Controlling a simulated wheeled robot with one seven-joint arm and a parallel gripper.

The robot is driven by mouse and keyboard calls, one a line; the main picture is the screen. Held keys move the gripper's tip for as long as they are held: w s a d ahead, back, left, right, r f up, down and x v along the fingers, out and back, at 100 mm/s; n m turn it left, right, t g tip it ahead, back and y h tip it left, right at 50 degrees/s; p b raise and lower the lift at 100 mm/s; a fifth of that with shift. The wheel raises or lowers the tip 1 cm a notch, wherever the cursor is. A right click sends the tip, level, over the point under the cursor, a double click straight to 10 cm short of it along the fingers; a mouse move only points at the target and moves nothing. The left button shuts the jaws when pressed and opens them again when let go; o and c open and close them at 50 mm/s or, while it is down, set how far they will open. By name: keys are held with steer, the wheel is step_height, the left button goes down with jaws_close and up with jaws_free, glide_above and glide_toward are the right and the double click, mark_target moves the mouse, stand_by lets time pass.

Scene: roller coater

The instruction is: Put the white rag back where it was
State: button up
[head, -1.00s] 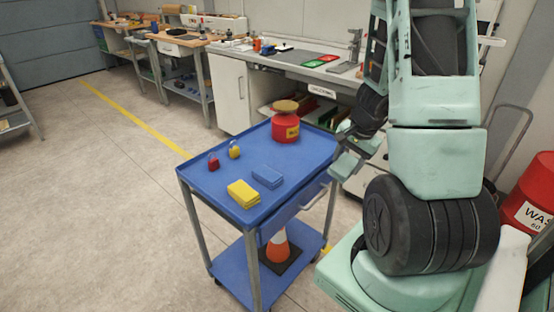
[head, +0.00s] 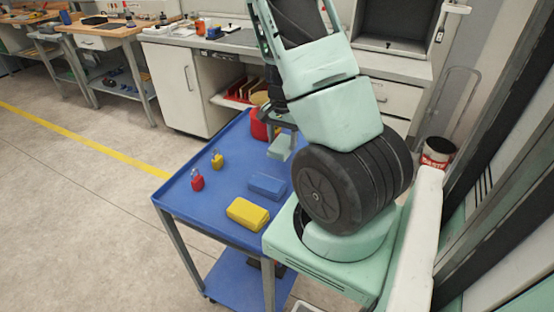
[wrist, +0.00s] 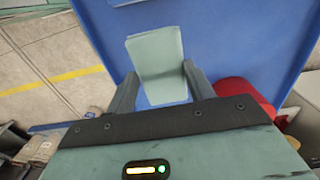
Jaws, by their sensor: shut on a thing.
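The white rag (wrist: 158,60) looks like a folded pale grey-green pad in the wrist view. My gripper (wrist: 160,72) is shut on it, one finger on each side. In the head view the rag (head: 283,147) is over the right part of the blue cart's top (head: 205,208), beside the red can (head: 258,126). Whether it touches the top I cannot tell. My arm hides part of the can and most of the gripper in the head view. The red can also shows at the right in the wrist view (wrist: 243,98).
On the cart top are a blue block (head: 268,186), a yellow block (head: 247,213), a red padlock (head: 197,181) and a yellow padlock (head: 217,160). A workbench (head: 235,42) stands behind the cart. A red waste bin (head: 437,153) stands at right.

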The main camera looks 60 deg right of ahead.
mark_target(282, 143)
steer(key=shift+f+b, duration=0.5)
steer(key=shift+f, duration=2.95)
steer(key=shift+c, duration=0.3)
steer(key=o, duration=0.9)
steer(key=shift+o, duration=0.2)
steer(key=shift+r, duration=0.15)
step_height(282, 143, up, 12)
steer(key=p, duration=0.2)
steer(key=shift+p, duration=0.3)
steer(key=w+a+r+n+y, duration=0.15)
steer(key=a+n, duration=0.25)
steer(key=a, duration=0.6)
steer(key=w+a+r+n, duration=0.3)
steer(key=a+n, duration=0.1)
steer(key=a, duration=0.6)
steer(key=w+a+r+n+y, duration=0.15)
steer(key=a+n, duration=0.25)
steer(key=a, duration=0.6)
steer(key=s+a+r+n+h, duration=0.1)
steer(key=s+a+r+n, duration=0.1)
steer(key=s+a+n, duration=0.4)
steer(key=s+a+r+n+h, duration=0.1)
steer(key=s+a+r+n, duration=0.2)
steer(key=s+a+n, duration=0.3)
steer(key=s+a, duration=0.2)
steer(key=a, duration=0.2)
steer(key=shift+s+n, duration=0.25)
steer(key=shift+n, duration=0.15)
